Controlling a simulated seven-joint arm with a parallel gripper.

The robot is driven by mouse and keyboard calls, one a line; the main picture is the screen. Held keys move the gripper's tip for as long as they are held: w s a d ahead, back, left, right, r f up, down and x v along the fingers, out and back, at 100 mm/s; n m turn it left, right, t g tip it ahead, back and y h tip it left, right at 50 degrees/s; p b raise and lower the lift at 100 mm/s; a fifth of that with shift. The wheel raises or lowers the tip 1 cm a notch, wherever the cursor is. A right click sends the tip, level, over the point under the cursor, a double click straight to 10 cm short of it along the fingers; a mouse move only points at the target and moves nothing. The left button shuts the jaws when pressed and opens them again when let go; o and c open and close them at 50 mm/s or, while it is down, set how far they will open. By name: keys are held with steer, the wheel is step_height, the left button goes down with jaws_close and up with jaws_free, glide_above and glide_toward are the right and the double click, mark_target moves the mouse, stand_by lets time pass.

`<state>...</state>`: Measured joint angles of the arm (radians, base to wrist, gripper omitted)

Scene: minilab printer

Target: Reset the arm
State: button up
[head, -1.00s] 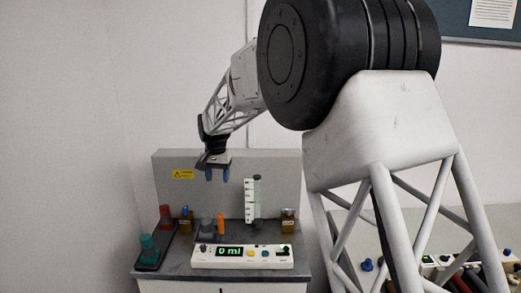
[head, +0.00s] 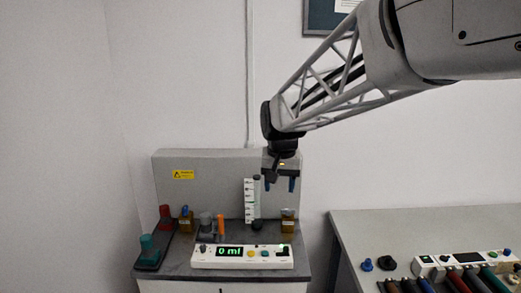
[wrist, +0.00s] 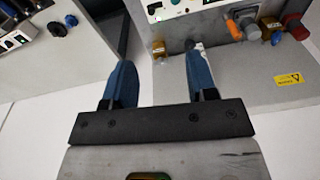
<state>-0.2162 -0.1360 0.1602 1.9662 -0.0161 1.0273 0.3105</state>
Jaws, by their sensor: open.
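My gripper (head: 281,184) hangs in the air above the right part of the bench in the head view, fingers pointing down. In the wrist view its two blue fingers (wrist: 157,85) are apart with nothing between them. The gripper is open and empty. My arm reaches in from the upper right of the head view.
Below stands a grey bench (head: 180,268) with a panel reading "0 ml" (head: 242,256), a white graduated column (head: 250,203), brown bottles (head: 288,222), an orange cylinder (head: 221,224) and a teal-and-red piece (head: 147,256). A second table (head: 400,225) holds several dark tubes at right.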

steer(key=s+d+f, duration=0.2)
steer(key=s+d, duration=0.2)
steer(key=s, duration=0.6)
steer(key=s+d+f, duration=0.2)
steer(key=s+d, duration=0.3)
steer(key=s, duration=0.6)
steer(key=s+d+f+t, duration=0.1)
steer(key=s+d+f, duration=0.2)
steer(key=s, duration=0.7)
steer(key=shift+s+d+n, duration=0.2)
steer(key=shift+d+n, duration=0.2)
steer(key=shift+d, duration=0.35)
steer(key=shift+c, duration=0.3)
